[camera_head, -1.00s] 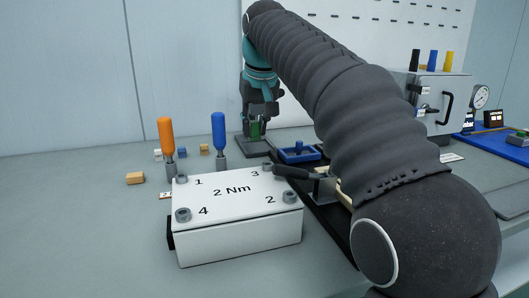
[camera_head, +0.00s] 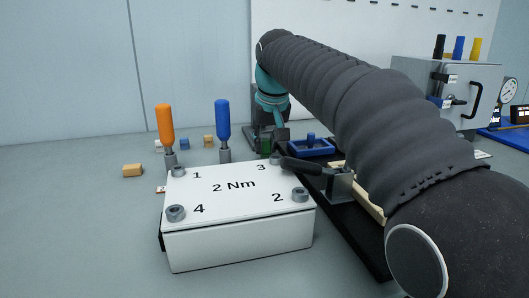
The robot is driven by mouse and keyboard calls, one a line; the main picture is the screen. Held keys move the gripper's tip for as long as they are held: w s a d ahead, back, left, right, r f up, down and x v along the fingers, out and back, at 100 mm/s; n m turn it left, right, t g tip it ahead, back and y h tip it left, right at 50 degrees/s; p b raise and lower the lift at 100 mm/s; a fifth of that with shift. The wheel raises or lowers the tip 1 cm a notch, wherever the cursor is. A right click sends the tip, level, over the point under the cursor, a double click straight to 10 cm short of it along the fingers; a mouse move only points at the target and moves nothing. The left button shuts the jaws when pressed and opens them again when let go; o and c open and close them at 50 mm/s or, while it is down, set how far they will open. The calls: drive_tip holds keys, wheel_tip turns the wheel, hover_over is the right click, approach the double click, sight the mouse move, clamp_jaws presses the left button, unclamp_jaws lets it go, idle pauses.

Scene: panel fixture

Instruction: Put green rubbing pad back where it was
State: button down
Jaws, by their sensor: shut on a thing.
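The green rubbing pad (camera_head: 265,146) is a small dark green block behind the white box, in front of a grey stand. My gripper (camera_head: 267,139) is shut on it and points down, under the teal wrist. The pad's lower part is hidden behind the box's back edge. I cannot tell whether the pad touches the surface below.
The white "2 Nm" box (camera_head: 238,239) stands in front. A blue tray (camera_head: 318,152) and a black clamp handle (camera_head: 302,167) are close on the right.

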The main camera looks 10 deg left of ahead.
drive_tip(key=shift+f, duration=0.75)
drive_tip(key=shift+f, duration=0.15)
drive_tip(key=c, duration=1)
unclamp_jaws()
drive_tip(key=p+v, duration=0.2)
drive_tip(key=v, duration=1)
drive_tip(key=shift+r, duration=0.25)
